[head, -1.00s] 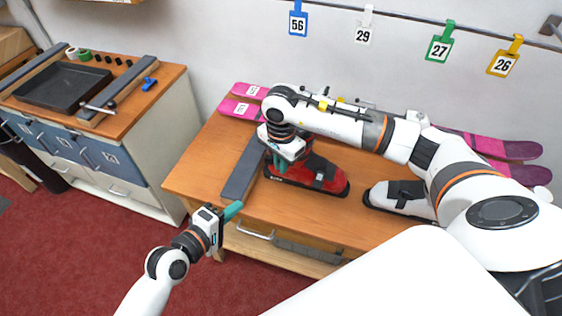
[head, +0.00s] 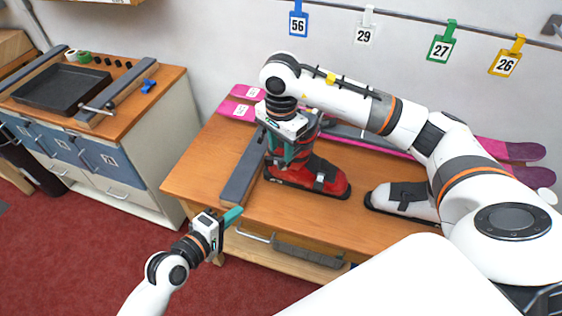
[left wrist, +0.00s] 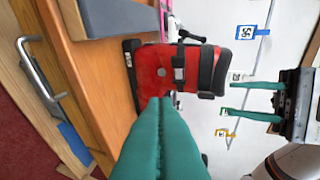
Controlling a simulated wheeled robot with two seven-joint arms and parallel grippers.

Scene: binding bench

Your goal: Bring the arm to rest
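My right gripper (head: 289,154) is open and empty, its fingers pointing down at the shaft of the red ski boot (head: 322,175) in the head view. In the left wrist view, my right gripper (left wrist: 228,98) shows two teal fingers spread apart above the boot's black cuff, with a gap to it. The red boot (left wrist: 150,68) stands upright on the bench. My left gripper (head: 233,216) is low in front of the bench's left front corner. Its teal fingers (left wrist: 160,100) lie together in the left wrist view with nothing visible between them.
The wooden bench (head: 290,218) carries a grey bar (head: 243,168), a white boot (head: 405,201) and pink skis (head: 513,150) at the back. Numbered tags hang from a wall rail. A cabinet with a black tray (head: 62,90) stands left. Red floor is clear between.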

